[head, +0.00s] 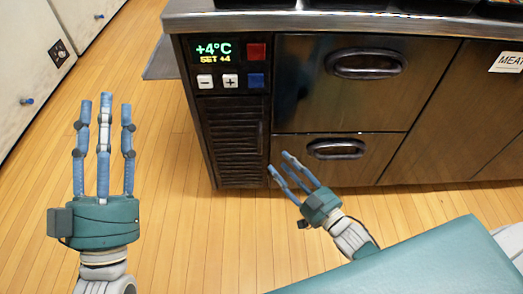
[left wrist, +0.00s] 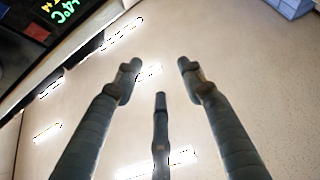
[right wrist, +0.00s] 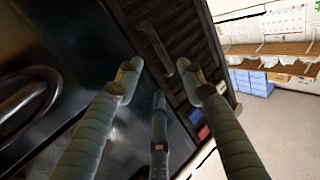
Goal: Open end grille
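The end grille (head: 237,142) is a dark slatted panel low at the left end of the counter front, under the control panel (head: 229,66). It looks flush with the front, so it appears closed. In the right wrist view the slats of the grille (right wrist: 208,45) show beyond my fingers. My right gripper (head: 280,162) is open and empty, with its fingertips in front of the grille's lower right side; whether they touch it I cannot tell. My left gripper (head: 105,102) is open and empty, fingers spread, above the floor left of the counter.
Two drawers with oval handles, the upper drawer (head: 310,90) and the lower drawer (head: 300,155), sit right of the grille. A steel worktop (head: 350,22) overhangs them. Pale cabinets (head: 30,60) stand at the far left. The wooden floor (head: 165,130) between is clear.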

